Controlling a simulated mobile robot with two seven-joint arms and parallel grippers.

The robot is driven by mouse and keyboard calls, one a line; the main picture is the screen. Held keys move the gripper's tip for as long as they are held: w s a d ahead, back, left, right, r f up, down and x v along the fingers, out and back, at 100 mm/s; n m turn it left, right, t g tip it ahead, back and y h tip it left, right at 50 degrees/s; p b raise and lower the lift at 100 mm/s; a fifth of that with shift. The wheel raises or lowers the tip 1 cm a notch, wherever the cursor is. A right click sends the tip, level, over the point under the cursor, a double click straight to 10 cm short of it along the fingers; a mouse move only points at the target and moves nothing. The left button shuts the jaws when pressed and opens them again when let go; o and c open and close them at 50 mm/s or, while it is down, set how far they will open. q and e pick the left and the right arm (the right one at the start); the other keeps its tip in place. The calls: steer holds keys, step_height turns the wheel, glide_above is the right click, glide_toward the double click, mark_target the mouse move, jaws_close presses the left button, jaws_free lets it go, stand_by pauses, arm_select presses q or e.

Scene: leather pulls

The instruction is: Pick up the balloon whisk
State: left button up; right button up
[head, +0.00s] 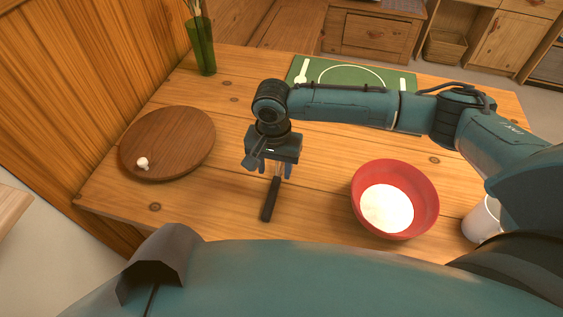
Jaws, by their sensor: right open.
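A slim dark handle, which looks like that of the balloon whisk (268,204), lies on the wooden table near its front middle. Its far end is hidden under my right gripper, so I cannot see any wires. My right gripper (274,171) points down over the far part of the handle, with its jaws open. I cannot tell whether the fingers touch the whisk. My left gripper is not in view.
A red bowl (427,187) with white contents stands right of the handle, and a white cup (482,222) beyond it. A round wooden board (178,140) with a small white object (142,163) lies left. A green vase (202,46) and green mat (385,75) are at the back.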

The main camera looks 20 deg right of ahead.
mark_target(275, 184)
steer(key=shift+s+f, duration=0.1)
steer(key=shift+f, duration=2.85)
steer(key=shift+c, duration=0.5)
jaws_close()
